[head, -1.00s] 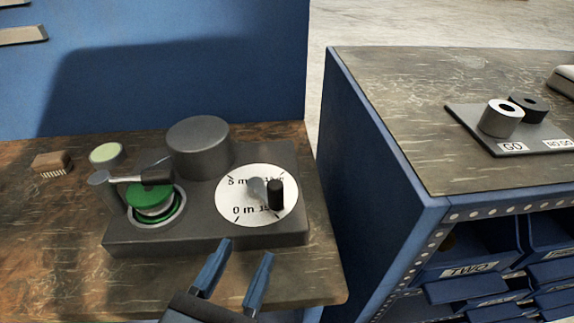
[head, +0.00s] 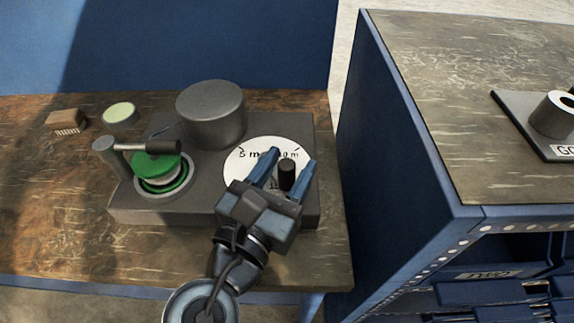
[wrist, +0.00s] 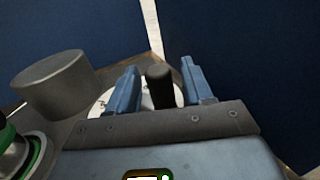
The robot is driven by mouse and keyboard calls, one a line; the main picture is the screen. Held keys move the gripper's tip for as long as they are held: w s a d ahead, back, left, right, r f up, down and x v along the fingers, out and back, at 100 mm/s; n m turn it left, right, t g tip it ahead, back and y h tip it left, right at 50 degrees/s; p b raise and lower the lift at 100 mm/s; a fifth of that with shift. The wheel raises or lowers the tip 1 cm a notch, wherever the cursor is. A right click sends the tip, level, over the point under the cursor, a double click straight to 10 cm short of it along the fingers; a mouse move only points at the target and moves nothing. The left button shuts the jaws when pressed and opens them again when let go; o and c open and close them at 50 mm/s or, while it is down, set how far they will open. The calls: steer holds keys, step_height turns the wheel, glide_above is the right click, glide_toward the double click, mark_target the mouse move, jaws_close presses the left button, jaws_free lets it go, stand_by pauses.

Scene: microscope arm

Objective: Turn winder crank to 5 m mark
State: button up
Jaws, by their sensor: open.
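The winder (head: 205,205) is a dark grey block on the wooden bench. Its white dial (head: 236,165) shows a "5 m" mark at the upper left; the lower dial is hidden behind my gripper. The crank's upright black knob (head: 287,174) stands at the dial's right side. My gripper (head: 292,158) is open above the dial, with its two blue fingers on either side of the knob. In the wrist view the knob (wrist: 159,86) stands between the fingers, apart from both. The crank arm is mostly hidden.
A grey cylinder (head: 210,115) stands on the winder behind the dial. A green spool (head: 157,166) with a black-handled lever (head: 148,146) is at its left. A brush (head: 66,121) and a pale green-topped pot (head: 121,113) lie further left. A blue cabinet (head: 400,130) stands close on the right.

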jaws_close()
stand_by(0.5)
